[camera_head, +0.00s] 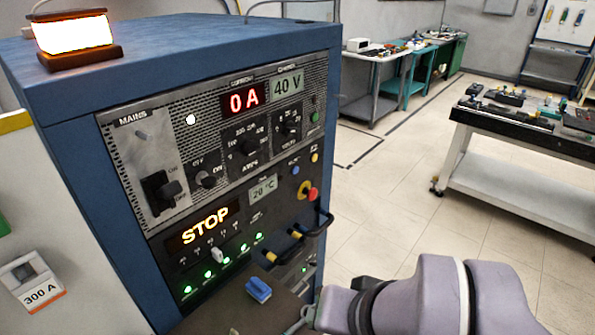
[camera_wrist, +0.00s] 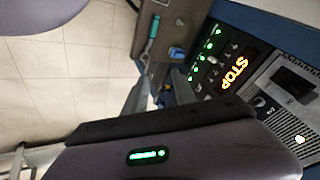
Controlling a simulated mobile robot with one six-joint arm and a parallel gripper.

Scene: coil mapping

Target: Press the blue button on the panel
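The blue button (camera_head: 295,170) is a small round button on the right side of the grey control panel (camera_head: 160,110), just below and left of a yellow button (camera_head: 314,157). It does not show in the wrist view. My gripper (camera_wrist: 160,90) shows in the wrist view with its two grey fingers apart and nothing clearly between them. In the head view, my arm is at the lower right, below the button and apart from it. The gripper's tip is mostly out of that frame.
A red knob (camera_head: 312,194) and black handle (camera_head: 322,225) stick out below the button. A blue block (camera_head: 258,290) lies on a brown shelf at the panel's foot. The orange STOP display (camera_head: 205,225) is lit. Open floor lies to the right, before a workbench (camera_head: 520,130).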

